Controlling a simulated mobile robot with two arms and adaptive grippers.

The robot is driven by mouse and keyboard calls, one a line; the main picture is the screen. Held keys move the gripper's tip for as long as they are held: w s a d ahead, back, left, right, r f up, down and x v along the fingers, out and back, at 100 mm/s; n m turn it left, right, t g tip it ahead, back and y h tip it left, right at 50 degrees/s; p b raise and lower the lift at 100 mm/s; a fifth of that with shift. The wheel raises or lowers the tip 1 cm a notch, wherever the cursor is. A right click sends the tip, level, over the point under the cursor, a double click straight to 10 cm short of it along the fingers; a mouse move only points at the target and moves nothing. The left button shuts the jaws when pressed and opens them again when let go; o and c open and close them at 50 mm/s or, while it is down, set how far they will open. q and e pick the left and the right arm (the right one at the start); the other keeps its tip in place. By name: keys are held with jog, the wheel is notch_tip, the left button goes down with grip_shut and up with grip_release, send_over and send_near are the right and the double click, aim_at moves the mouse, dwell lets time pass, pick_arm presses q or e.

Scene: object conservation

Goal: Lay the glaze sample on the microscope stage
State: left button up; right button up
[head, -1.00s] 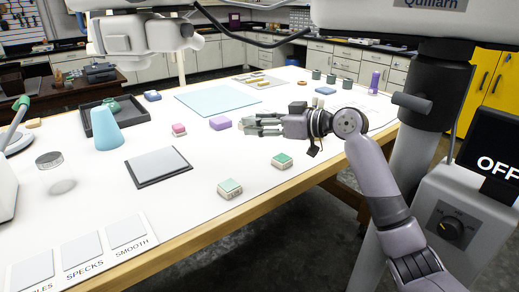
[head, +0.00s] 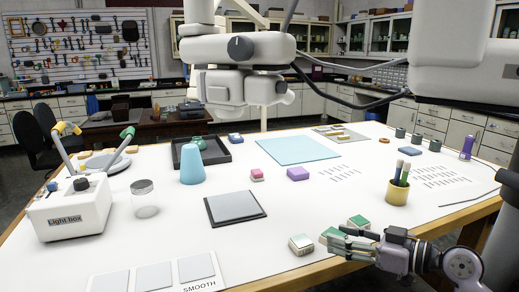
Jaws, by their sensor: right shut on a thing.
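My right gripper (head: 345,243) is low at the table's front right edge, its fingers pointing left. It is shut on a small green-topped block (head: 332,235), a glaze sample, partly hidden by the fingers. The microscope head (head: 240,85) hangs above the table. My left gripper is not in view.
A pen cup (head: 397,192) stands at right. A light box (head: 70,212) and glass jar (head: 144,200) are at left. White table separates plate and gripper.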

jog(key=s+f+n+g, duration=0.1)
jog(key=s+f, duration=0.3)
jog(key=s, duration=0.4)
jog(key=s+f, duration=0.4)
jog(key=s, duration=0.5)
jog(key=w+r, duration=0.3)
jog(key=w, duration=0.4)
jog(key=w+r, duration=0.4)
jog(key=w, duration=0.4)
jog(key=w+d+r+m+t+h+b, duration=0.1)
jog(key=w+r+m+t, duration=0.1)
jog(key=w+r, duration=1)
notch_tip(320, 180, up, 3)
jog(key=shift+f+h, duration=0.1)
jog(key=shift+h, duration=0.3)
jog(key=shift+t, duration=0.3)
notch_tip(320, 180, down, 16)
jog(key=shift+f+p, duration=0.25)
jog(key=shift+p, duration=0.15)
jog(key=shift+f, duration=1.6)
jog(key=shift+c, duration=0.2)
